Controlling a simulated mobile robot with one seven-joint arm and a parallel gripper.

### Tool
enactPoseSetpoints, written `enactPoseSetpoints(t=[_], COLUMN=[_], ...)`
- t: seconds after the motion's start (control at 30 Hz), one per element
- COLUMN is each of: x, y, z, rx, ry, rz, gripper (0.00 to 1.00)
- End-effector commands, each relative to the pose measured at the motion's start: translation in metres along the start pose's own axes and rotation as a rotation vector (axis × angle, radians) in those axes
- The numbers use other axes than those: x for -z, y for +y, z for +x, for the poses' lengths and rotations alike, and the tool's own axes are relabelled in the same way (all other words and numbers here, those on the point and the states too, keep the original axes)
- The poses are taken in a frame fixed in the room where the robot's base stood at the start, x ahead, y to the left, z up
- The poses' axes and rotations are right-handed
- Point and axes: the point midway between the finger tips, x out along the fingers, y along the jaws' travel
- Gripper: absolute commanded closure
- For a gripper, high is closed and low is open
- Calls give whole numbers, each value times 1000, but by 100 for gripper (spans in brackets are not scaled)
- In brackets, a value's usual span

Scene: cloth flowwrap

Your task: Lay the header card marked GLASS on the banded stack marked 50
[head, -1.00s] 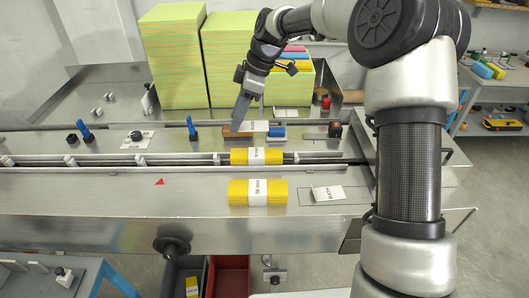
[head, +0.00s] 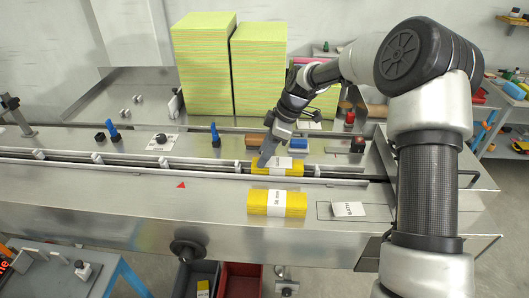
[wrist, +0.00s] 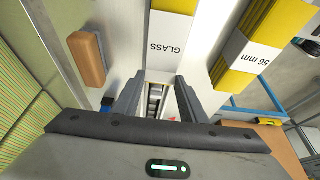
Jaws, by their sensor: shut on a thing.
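The white header card marked GLASS (wrist: 180,45) shows in the wrist view just beyond my fingertips, with yellow cloth showing beyond and beside it. My gripper (wrist: 160,88) is shut on the card's near edge. In the head view my gripper (head: 266,163) is low over the left end of a yellow banded stack (head: 259,170) in the lane. The card appears to lie over or just above this stack; contact is unclear. The stack's own band marking is hidden. Another yellow stack (head: 254,206), its band marked 56 mm (wrist: 260,50), lies on the near deck.
A card marked BATH (head: 348,209) lies right of the near stack. A brown block (head: 250,139) sits behind the lane. Blue levers (head: 215,137) stand left of it. Tall green stacks (head: 204,65) rise behind. The near deck's left part is clear.

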Motion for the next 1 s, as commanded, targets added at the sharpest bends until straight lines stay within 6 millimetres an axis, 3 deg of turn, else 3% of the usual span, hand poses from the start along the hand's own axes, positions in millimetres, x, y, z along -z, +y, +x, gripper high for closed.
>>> enactPoseSetpoints(t=[0.17,0.2,0.3,0.7,1.0], x=[-2,-1,-1,0,0], y=[0,0,0,1,1], z=[4,3,3,-6,-65], rx=[0,0,0,-3,-5], ry=[0,0,0,0,-1], rz=[0,0,0,0,0], gripper=[82,59,43,43,43])
